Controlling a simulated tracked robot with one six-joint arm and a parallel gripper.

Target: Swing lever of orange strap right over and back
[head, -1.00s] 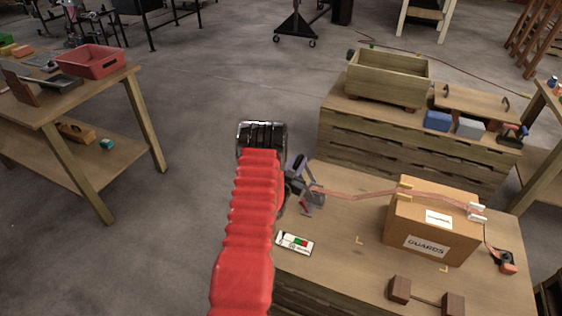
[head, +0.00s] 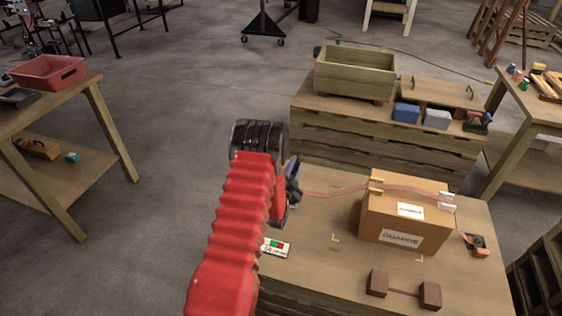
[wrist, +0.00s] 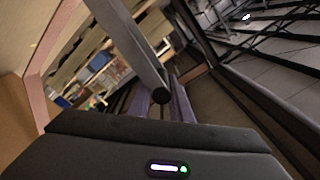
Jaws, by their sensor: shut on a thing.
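The orange strap (head: 330,191) runs from beside my gripper over the top of a cardboard box (head: 385,222) to a dark and orange fitting (head: 476,244) at the right of the table. My gripper (head: 293,182) is at the strap's left end, above the table's far left part. My red-sleeved arm hides part of that spot. In the wrist view, a grey metal bar, seemingly the lever (wrist: 130,45), reaches down to a dark round end between the purple-grey fingers of my gripper (wrist: 162,105). The gripper is shut on it. The strap also shows in the wrist view (wrist: 42,65). The lever's base is not clear.
White and yellow edge guards sit on the box. A card (head: 276,248) and a brown two-block piece (head: 403,290) lie on the table. A pallet stack (head: 370,142) with a wooden crate (head: 355,76) stands behind. A workbench (head: 95,100) stands left, across open floor.

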